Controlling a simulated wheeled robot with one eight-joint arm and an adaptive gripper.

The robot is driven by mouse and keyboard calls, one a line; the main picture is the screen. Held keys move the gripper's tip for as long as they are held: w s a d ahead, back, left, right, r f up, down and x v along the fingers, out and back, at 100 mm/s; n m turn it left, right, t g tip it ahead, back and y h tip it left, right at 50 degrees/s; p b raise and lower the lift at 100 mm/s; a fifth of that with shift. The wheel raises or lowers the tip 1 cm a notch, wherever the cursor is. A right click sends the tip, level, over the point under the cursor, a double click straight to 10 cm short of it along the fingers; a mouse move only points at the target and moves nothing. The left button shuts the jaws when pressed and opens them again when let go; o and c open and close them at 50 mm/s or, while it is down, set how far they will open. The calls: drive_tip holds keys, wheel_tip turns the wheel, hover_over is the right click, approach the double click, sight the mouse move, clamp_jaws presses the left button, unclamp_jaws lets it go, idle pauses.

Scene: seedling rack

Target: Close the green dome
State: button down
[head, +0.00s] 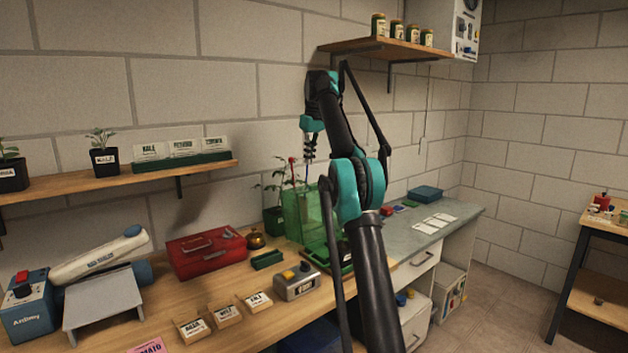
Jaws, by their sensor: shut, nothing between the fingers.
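The green dome (301,216) is a see-through green box shape standing near the wall, at the middle of the workbench. It looks tilted up and open above a dark green base (317,254). My arm hides the right part of the dome and some of the base. My gripper (309,156) points down and is shut and empty. In the picture it is above the dome, apart from it; its depth relative to the dome is hard to tell.
A red toolbox (207,252), a brass bell-like object (255,239) and a grey box with a yellow button (297,282) stand left of the dome. Labelled wooden trays (226,313) lie in front. A wall shelf (384,48) with jars hangs above right. The grey counter has some free room.

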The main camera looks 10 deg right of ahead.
sight(307, 187)
drive_tip(key=f, duration=0.5)
drive_tip(key=w+f, duration=0.1)
drive_tip(key=f, duration=0.2)
drive_tip(key=shift+a+f, duration=0.3)
drive_tip(key=shift+a, duration=0.05)
drive_tip(key=shift+s+d+r, duration=0.2)
drive_tip(key=shift+s+d, duration=0.1)
drive_tip(key=shift+s, duration=0.25)
drive_tip(key=shift+s+d+r, duration=0.2)
drive_tip(key=shift+s+d, duration=0.1)
drive_tip(key=shift+s, duration=0.25)
drive_tip(key=shift+s+d+r, duration=0.15)
drive_tip(key=shift+s+d, duration=0.25)
drive_tip(key=shift+s, duration=0.25)
drive_tip(key=shift+d, duration=0.1)
